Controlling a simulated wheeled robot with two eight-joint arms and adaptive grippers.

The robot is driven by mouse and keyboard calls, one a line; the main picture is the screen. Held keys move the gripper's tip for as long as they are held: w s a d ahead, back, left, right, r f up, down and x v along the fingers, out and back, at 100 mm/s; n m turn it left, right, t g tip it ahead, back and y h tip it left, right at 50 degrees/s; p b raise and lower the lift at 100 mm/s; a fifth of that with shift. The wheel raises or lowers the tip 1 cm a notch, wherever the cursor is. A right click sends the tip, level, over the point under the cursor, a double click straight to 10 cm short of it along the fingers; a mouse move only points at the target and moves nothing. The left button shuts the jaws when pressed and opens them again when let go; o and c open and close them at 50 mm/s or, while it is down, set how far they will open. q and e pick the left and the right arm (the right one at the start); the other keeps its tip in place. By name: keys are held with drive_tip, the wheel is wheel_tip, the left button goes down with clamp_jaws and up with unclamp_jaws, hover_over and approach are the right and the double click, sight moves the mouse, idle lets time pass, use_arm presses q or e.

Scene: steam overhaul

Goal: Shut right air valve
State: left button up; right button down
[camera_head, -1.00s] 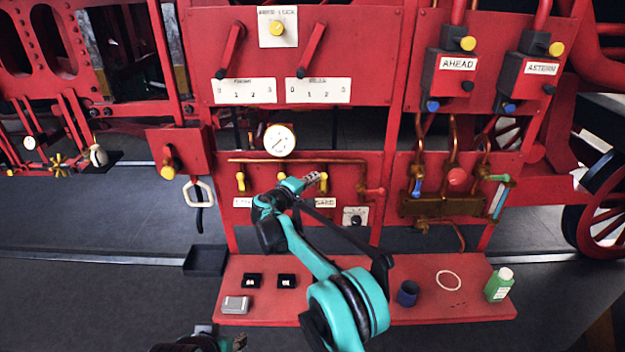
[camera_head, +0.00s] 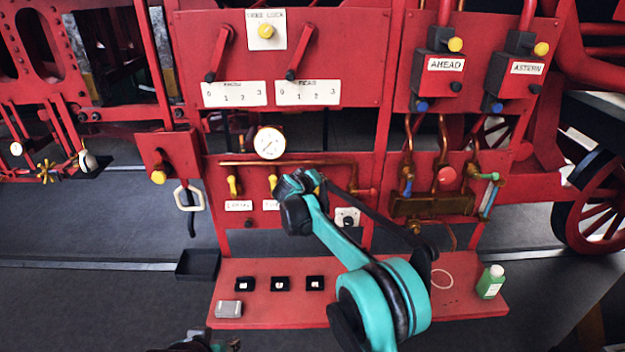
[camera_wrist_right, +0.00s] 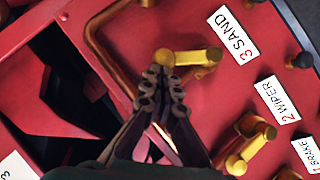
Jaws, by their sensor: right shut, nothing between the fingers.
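The right air valve has a yellow handle (camera_wrist_right: 190,58) beside the "3 SAND" label in the right wrist view. Its handle lies at a different angle from the wiper valve's handle (camera_wrist_right: 250,148). In the head view, the right valve (camera_head: 318,183) is mostly hidden behind my right gripper (camera_head: 304,184). The right wrist view shows that gripper's fingers (camera_wrist_right: 163,80) shut and empty, with their tips close to the yellow handle's rounded end. I cannot tell whether they touch. My left gripper (camera_head: 222,345) is only partly visible at the bottom edge.
Two other yellow valves, left (camera_head: 233,185) and middle (camera_head: 272,183), sit on the same red panel under the gauge (camera_head: 269,142). A copper pipe (camera_wrist_right: 100,35) runs near the fingers. The red shelf (camera_head: 250,268) below holds small pads, a grey box and a green bottle (camera_head: 490,282).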

drive_tip(key=d+f+m+y+b, duration=0.3)
drive_tip(key=d+f+m+y, duration=0.1)
drive_tip(key=d+y, duration=0.1)
drive_tip(key=shift+d+f+g, duration=0.3)
drive_tip(key=shift+d, duration=0.25)
drive_tip(key=shift+f, duration=0.15)
idle(0.6)
drive_tip(key=s+d+r+p, duration=0.2)
drive_tip(key=s+r, duration=0.7)
drive_tip(key=shift+r, duration=0.2)
